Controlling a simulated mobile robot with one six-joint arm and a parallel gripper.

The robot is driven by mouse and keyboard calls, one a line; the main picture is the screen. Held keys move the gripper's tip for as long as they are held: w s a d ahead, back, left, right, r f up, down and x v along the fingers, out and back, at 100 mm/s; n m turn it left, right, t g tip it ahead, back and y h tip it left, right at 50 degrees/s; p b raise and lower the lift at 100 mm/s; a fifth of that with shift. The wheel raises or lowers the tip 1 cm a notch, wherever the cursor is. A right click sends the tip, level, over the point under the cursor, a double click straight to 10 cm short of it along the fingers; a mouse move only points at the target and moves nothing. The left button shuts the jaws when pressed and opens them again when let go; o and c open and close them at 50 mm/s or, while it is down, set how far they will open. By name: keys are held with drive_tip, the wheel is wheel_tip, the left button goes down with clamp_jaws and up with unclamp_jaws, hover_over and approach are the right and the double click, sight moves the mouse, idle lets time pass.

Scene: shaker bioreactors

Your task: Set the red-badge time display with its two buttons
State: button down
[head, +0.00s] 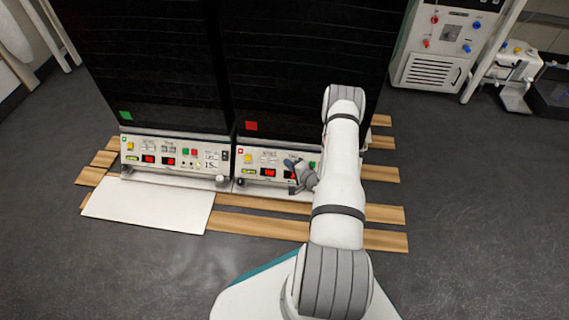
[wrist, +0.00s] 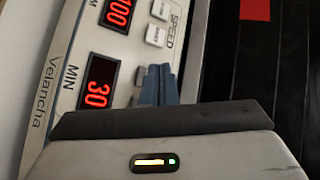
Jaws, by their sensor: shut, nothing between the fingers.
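The time display (wrist: 97,80) is lit red and reads 30, with MIN beside it, on the white panel below the red badge (head: 251,126). The badge also shows in the wrist view (wrist: 255,10). My gripper (head: 291,163) is at the right part of this panel. In the wrist view its blue-grey fingers (wrist: 160,72) are together and empty, beside the time display on its upper side. One light button (wrist: 140,75) shows next to the fingertips; the other is hidden behind the fingers. I cannot tell whether the tips touch the panel.
The speed display (wrist: 118,13) reads 100, with two buttons (wrist: 158,22) beside it. A similar panel (head: 175,157) under a green badge (head: 125,115) stands to the left. A white board (head: 150,205) and wooden slats (head: 255,224) lie on the floor in front.

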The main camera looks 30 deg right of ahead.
idle(0.4)
drive_tip(key=shift+w+d+f+b, duration=0.2)
drive_tip(key=shift+f+b, duration=0.05)
drive_tip(key=shift+b, duration=0.15)
drive_tip(key=shift+w+d+f+b, duration=0.15)
drive_tip(key=shift+w+f+b, duration=0.1)
drive_tip(key=shift+f+b, duration=0.1)
idle(0.6)
drive_tip(key=shift+r, duration=0.15)
drive_tip(key=shift+s+a+r+p, duration=0.35)
drive_tip(key=shift+s+r+p, duration=0.15)
drive_tip(key=shift+p, duration=0.1)
drive_tip(key=s+a+r+p, duration=0.2)
drive_tip(key=s+r+p, duration=0.1)
drive_tip(key=shift+r, duration=0.15)
idle(0.5)
